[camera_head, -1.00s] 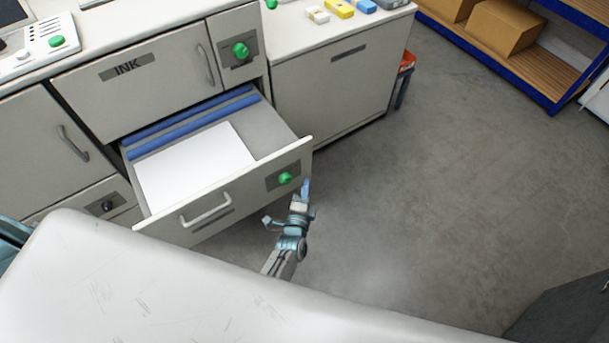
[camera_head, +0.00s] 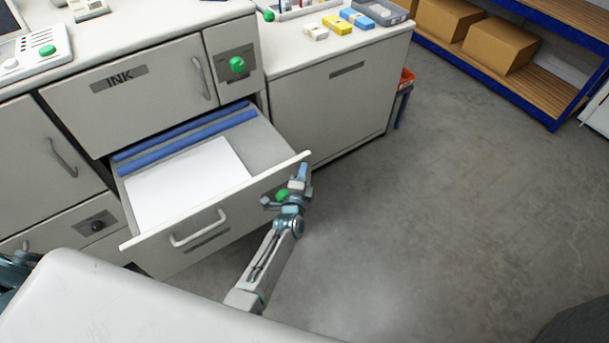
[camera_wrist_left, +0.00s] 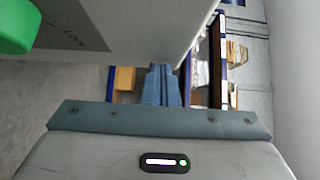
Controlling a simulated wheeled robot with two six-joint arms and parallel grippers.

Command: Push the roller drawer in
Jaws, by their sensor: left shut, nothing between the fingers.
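The roller drawer (camera_head: 262,140) stands pulled out below the INK drawer. It holds blue rollers (camera_head: 180,138) and a white sheet (camera_head: 190,182). Its front (camera_head: 240,205) has a bar handle (camera_head: 198,228) and, near the right end, a green knob (camera_head: 282,195), partly covered by my gripper. My left gripper (camera_head: 303,172) is shut and empty at the right end of the drawer front. The wrist view shows its closed fingers (camera_wrist_left: 161,85) close to the front's edge, with the green knob (camera_wrist_left: 15,25) at upper left. I cannot tell whether they touch the front. My right gripper is not in view.
The INK drawer (camera_head: 150,90) above is shut. A shut cabinet (camera_head: 330,105) stands right of the opening. A blue shelf rack (camera_head: 552,115) with cardboard boxes (camera_head: 500,45) stands at upper right. The floor (camera_head: 430,220) to the right is clear.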

